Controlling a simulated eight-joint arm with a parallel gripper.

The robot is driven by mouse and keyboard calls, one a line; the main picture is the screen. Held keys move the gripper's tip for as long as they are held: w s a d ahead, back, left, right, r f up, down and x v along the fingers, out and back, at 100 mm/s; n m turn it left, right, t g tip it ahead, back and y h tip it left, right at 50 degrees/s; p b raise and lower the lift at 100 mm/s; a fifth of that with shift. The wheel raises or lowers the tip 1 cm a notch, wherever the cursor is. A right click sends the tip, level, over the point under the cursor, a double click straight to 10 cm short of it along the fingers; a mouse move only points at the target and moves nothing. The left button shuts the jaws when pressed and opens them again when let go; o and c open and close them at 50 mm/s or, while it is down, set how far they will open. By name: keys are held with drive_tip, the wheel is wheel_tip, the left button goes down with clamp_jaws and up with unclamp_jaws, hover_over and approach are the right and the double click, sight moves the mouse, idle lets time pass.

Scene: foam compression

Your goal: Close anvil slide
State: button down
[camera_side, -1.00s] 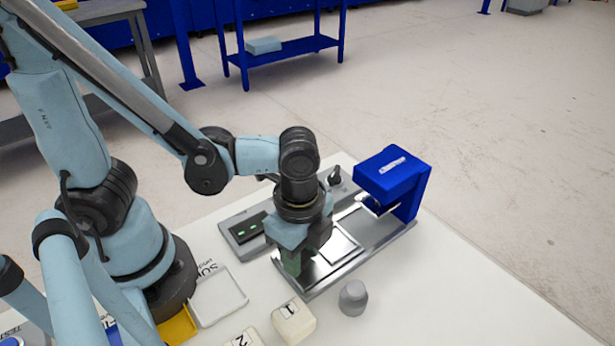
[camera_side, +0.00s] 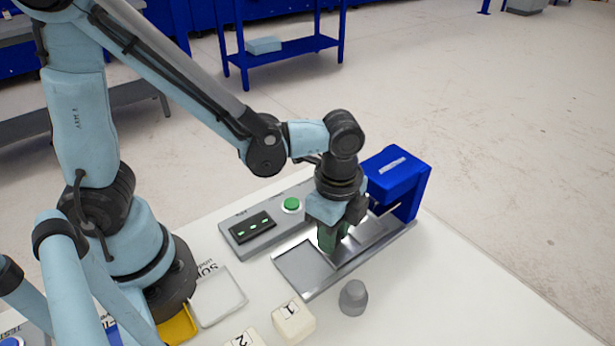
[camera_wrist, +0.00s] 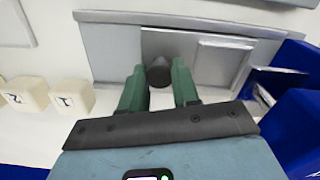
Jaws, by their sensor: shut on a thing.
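The anvil slide is a flat metal plate (camera_side: 365,233) with a raised square pad on a long metal base (camera_side: 302,272). The plate (camera_wrist: 190,43) also shows in the wrist view. It lies toward the right part of the base, near the blue press head (camera_side: 393,172). My gripper (camera_side: 328,245), with green fingers, is low over the plate's left end. In the wrist view, my gripper (camera_wrist: 158,80) is shut with a dark round knob (camera_wrist: 159,73) between its fingers. The side view hides the knob behind the fingers.
A grey cylinder (camera_side: 353,298) stands on the table just in front of the base. White blocks marked 1 (camera_side: 294,322) and 2 (camera_side: 243,340) are to its left. A control panel (camera_side: 253,228) with a green button (camera_side: 291,205) lies behind the base. The table's front right is clear.

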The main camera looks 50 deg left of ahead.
drive_tip(key=shift+w, duration=0.1)
drive_tip(key=c, duration=1.1)
unclamp_jaws()
drive_tip(key=shift+r, duration=0.1)
wheel_tip(320, 180, up, 12)
